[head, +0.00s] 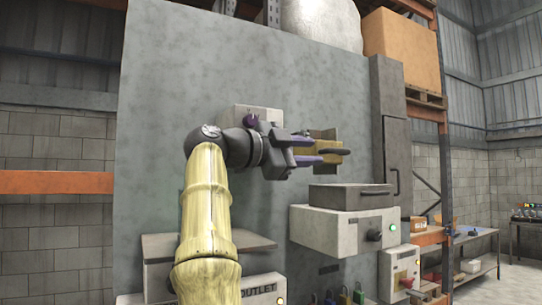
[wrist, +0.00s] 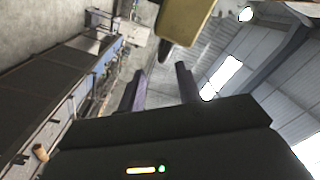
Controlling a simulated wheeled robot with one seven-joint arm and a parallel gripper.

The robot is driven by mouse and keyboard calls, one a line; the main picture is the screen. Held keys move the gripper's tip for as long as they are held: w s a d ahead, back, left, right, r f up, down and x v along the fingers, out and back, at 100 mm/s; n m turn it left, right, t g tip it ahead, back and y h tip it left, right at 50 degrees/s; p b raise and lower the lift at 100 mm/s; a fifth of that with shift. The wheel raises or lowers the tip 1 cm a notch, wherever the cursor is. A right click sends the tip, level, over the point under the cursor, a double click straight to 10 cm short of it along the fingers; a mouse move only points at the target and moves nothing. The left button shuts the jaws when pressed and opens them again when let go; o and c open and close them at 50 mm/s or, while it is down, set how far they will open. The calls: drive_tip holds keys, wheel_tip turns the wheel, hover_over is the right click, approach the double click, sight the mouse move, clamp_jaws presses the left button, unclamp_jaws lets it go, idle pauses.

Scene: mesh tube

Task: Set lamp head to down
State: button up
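A yellow block-like fixture (head: 328,158), which looks like the lamp head, sticks out from the grey panel, with a dark bar across its front. Its tilt is hard to tell. My gripper (head: 315,150) is beside it from the left, its purple fingers partly overlapping it in the head view. In the wrist view a yellow body (wrist: 184,18) shows beyond the fingertips at the top. There the two fingers (wrist: 161,75) stand apart with nothing visible between them, so the gripper is open. Contact with the fixture cannot be told.
The tall grey panel (head: 160,90) backs my arm. A white box with a grey lid (head: 345,228) juts out below right of the gripper. A white unit with a purple knob (head: 252,120) sits behind my wrist. An OUTLET box (head: 250,290) is lower left.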

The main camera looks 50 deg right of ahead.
drive_tip(key=v, duration=0.8)
drive_tip(key=shift+a, duration=0.3)
drive_tip(key=shift+w, duration=0.1)
